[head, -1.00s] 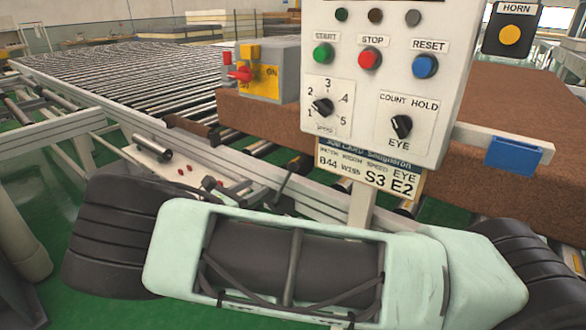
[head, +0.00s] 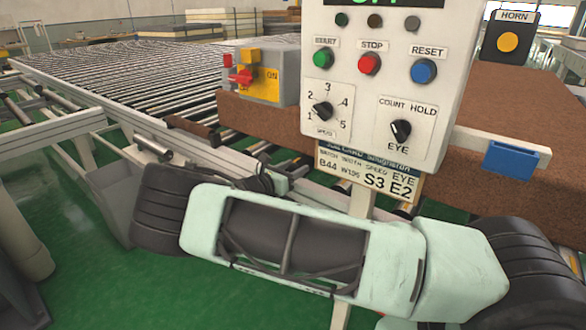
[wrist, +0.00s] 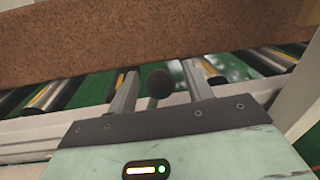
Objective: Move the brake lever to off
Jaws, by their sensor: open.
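A round dark knob (wrist: 159,82) on a short pale stem, which looks like the brake lever, shows in the wrist view. My gripper (wrist: 160,84) is open, with one finger to the left of the knob and one to the right. Gaps show between the knob and both fingers, so it is not gripped. How deep the knob sits between the fingers I cannot tell. The lever's base and any off marking are hidden. In the head view my arm crosses the foreground, and I make out neither the gripper nor the lever there.
A white control panel (head: 345,150) stands close above my arm. A brown mattress (head: 510,110) lies behind it and spans the top of the wrist view (wrist: 150,40). A grey switch box (head: 285,70) and roller conveyor (head: 130,75) are at left.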

